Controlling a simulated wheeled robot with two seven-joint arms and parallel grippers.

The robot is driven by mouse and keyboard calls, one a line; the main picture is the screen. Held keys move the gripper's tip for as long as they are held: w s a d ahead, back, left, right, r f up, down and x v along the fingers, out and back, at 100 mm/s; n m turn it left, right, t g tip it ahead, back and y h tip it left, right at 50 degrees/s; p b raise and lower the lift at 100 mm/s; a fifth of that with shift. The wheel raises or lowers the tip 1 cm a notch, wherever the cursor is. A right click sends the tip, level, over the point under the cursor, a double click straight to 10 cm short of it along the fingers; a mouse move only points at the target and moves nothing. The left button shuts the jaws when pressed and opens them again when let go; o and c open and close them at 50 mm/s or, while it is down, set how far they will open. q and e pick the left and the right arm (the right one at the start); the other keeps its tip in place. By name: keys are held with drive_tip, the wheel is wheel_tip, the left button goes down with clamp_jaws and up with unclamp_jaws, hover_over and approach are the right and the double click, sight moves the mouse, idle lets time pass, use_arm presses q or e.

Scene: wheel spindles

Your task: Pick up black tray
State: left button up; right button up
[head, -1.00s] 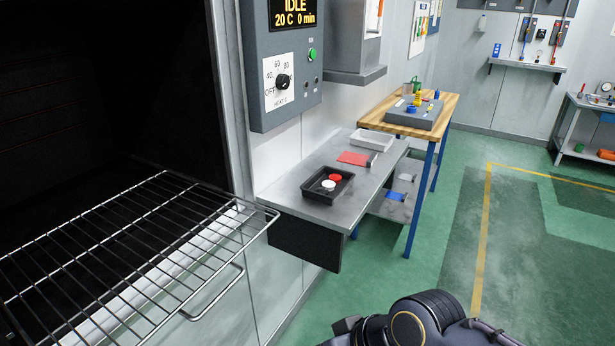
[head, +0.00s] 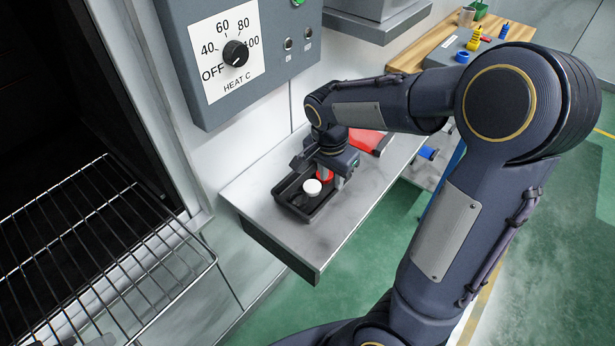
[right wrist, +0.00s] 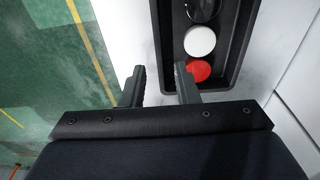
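The black tray (head: 289,208) sits on the grey shelf, holding a white round piece (head: 312,187) and a red one (head: 325,174). My right gripper (head: 340,181) is at the tray's right side, and its wrist hides part of the tray. In the right wrist view the gripper (right wrist: 158,76) is open. Its fingers lie either side of the line of the tray's long wall (right wrist: 161,45), one over the inside beside the red piece (right wrist: 197,71), one outside. A gap shows between them; I cannot tell their height against the rim. My left gripper is not in view.
The grey shelf (head: 255,195) has bare room around the tray. A red item (head: 368,141) lies behind my wrist. The wire rack (head: 100,250) juts out at the left. The control box with its dial (head: 236,53) hangs above the shelf.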

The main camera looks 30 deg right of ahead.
sight(331, 195)
wheel_tip(331, 195, down, 2)
drive_tip(key=shift+s, duration=0.15)
drive_tip(key=f, duration=0.3)
drive_tip(key=f+p, duration=0.1)
drive_tip(key=shift+w+d+f, duration=0.2)
drive_tip(key=shift+w+f, duration=0.1)
drive_tip(key=shift+f, duration=0.1)
clamp_jaws()
